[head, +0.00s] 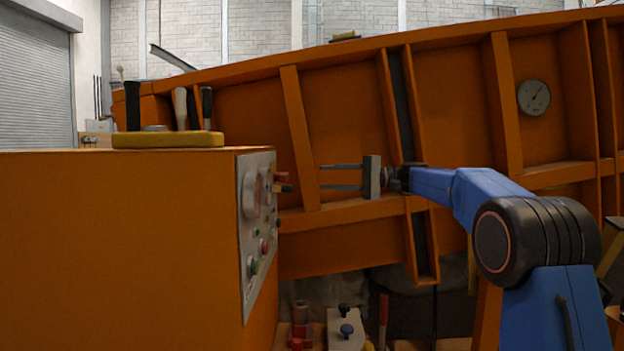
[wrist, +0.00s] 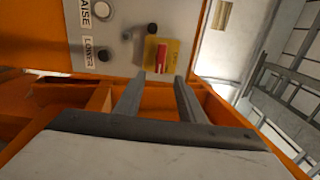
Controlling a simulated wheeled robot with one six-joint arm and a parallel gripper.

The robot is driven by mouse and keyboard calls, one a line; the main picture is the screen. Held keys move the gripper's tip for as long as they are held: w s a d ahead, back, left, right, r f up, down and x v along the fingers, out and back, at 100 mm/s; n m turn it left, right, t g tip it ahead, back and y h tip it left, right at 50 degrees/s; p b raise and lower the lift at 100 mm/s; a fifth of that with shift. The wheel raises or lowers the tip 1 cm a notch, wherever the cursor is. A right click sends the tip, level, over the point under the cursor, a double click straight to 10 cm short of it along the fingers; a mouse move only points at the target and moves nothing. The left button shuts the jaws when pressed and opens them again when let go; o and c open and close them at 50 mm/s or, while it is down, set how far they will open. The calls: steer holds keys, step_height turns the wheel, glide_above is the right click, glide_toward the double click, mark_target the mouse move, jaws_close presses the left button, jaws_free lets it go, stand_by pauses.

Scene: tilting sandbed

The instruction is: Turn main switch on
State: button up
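The main switch (wrist: 162,58) is a red handle on a yellow square plate (wrist: 171,45) on the control panel. In the wrist view it lies just ahead of my fingertips. In the head view the red handle (head: 283,176) sticks out from the panel's upper right edge. My gripper (head: 320,177) is to its right at about the same height, fingers pointing left at the panel, with a visible gap. In the wrist view my gripper (wrist: 160,78) has its two fingers apart with nothing between them.
The grey control panel (head: 246,222) on the orange cabinet (head: 110,250) carries gauges, a green button (head: 253,267) and a red button (head: 264,247). RAISE and LOWER labels (wrist: 89,50) show beside the switch. A large tilted orange sandbed (head: 340,130) stands behind my arm.

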steer(key=d, duration=0.5)
steer(key=shift+s+d, duration=0.1)
steer(key=shift+d, duration=0.3)
